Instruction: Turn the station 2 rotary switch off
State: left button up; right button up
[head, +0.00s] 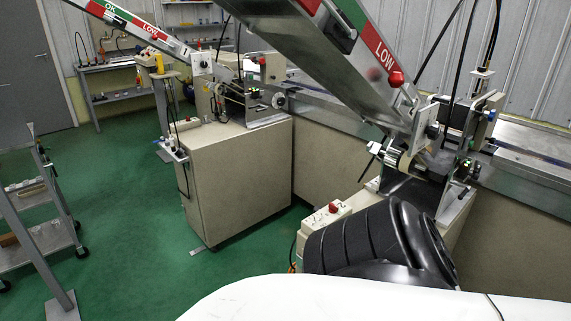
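A cream control box (325,220) stands low in front of the near machine, right of centre. It has a red knob (332,208) and small dark switches on its sloped top. A dark mark beside the knob looks like a "2". The switch positions are too small to read. The black ribbed arm part, which seems mine, stands just right of the box and hides what is behind it. A white box with a dark dial (202,63) sits on the far machine; I cannot tell its station number. Neither of my grippers shows.
The far machine's beige cabinet (238,180) stands left of centre. Slanted chutes marked LOW (382,55) cross the top. A grey shelf cart (35,215) is at the left edge. The green floor (130,220) between cart and cabinet is clear.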

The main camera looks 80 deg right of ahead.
aim_at(333, 209)
jog(key=k, duration=0.85)
jog(key=z, duration=0.55)
